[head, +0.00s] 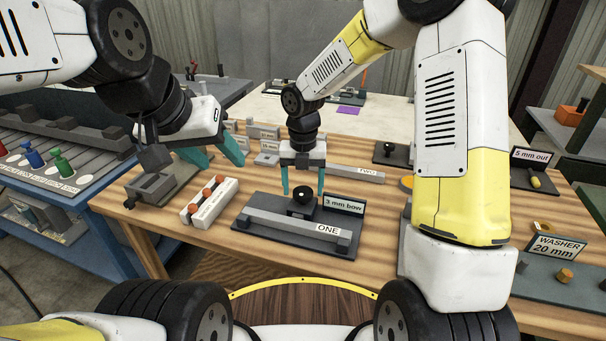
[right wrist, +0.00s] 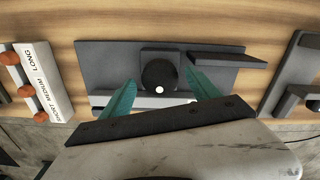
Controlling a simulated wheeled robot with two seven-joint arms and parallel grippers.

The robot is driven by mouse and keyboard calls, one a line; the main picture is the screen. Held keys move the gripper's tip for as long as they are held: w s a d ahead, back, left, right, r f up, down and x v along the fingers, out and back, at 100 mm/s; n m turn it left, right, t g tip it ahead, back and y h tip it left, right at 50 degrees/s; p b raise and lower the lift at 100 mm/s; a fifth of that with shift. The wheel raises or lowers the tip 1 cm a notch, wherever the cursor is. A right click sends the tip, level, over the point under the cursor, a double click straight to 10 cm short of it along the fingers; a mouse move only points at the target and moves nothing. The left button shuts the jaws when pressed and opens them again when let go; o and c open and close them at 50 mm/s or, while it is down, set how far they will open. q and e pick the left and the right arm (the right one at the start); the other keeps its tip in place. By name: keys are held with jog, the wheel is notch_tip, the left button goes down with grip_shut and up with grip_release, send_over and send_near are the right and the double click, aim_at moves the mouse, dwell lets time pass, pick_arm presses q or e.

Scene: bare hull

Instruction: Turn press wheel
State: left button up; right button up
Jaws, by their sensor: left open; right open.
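A black round knob (head: 304,196), which looks like the press wheel, stands on a dark grey plate (head: 262,204) with a bar labelled ONE (head: 290,224) and a "3 mm bow" sign (head: 344,205). My right gripper (head: 303,188) points down over this plate with its teal fingers open. In the right wrist view the knob (right wrist: 160,74) lies between and just beyond the open fingertips (right wrist: 160,88); I see no clear contact. My left gripper (head: 218,156) is open and empty at the left, above the table, near a grey vise-like block (head: 152,188).
A white holder (head: 210,203) with orange-red knobs stands left of the plate. A second fixture with a bar labelled TWO (head: 366,174) lies behind it. A "WASHER 20 mm" tray (head: 540,280) and a "5 mm out" sign (head: 531,155) are at the right. Bare wood shows in front of the plate.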

jog(key=shift+f, duration=0.3)
jog(key=c, duration=1.4)
jog(key=shift+o, duration=0.2)
jog(key=shift+m, duration=0.3)
